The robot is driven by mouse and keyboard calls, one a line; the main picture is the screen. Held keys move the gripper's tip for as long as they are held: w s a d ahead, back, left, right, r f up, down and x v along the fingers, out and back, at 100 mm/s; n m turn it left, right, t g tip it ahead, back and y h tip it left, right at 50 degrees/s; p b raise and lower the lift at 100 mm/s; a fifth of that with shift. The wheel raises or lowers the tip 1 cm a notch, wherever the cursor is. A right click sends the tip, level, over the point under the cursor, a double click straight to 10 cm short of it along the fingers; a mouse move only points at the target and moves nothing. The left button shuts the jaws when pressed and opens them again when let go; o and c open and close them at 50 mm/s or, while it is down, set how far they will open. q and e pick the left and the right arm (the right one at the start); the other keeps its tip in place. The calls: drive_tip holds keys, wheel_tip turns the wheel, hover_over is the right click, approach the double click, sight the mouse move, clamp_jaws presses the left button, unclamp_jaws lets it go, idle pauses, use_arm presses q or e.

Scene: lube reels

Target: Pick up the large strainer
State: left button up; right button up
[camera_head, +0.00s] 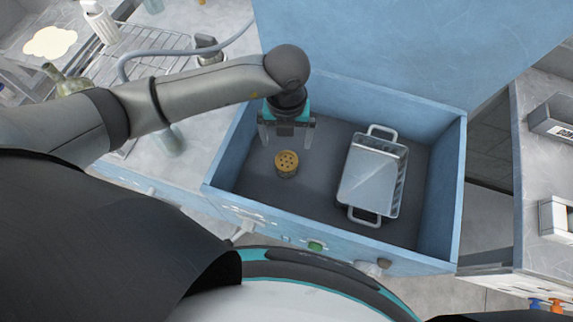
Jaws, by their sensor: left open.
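A metal basket-like vessel with two loop handles and slotted sides (372,182) lies in the right part of an open blue drawer (330,262). It may be the large strainer, but I cannot tell for sure. A small round golden piece with holes in its top (287,163) stands in the drawer's left part. My left gripper (287,138) is open and empty, pointing down into the drawer just behind the golden piece, with the vessel to its right. I cannot tell its exact height above the drawer floor. My right gripper is not in view.
The drawer's walls surround both items, and its dark floor (325,135) is bare between them. A counter (200,75) at left holds a wire rack (140,42) and a white cylinder (100,22). Another counter (548,180) stands at right.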

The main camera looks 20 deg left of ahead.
sight(286, 161)
use_arm(q)
wheel_tip(286, 161, down, 8)
drive_tip(key=b, duration=0.6)
drive_tip(key=shift+r, duration=0.2)
wheel_tip(286, 161, down, 5)
drive_tip(key=b, duration=0.4)
drive_tip(key=shift+s+b, duration=0.15)
drive_tip(key=shift+b, duration=0.15)
drive_tip(key=shift+c, duration=0.2)
drive_tip(key=c, duration=1.5)
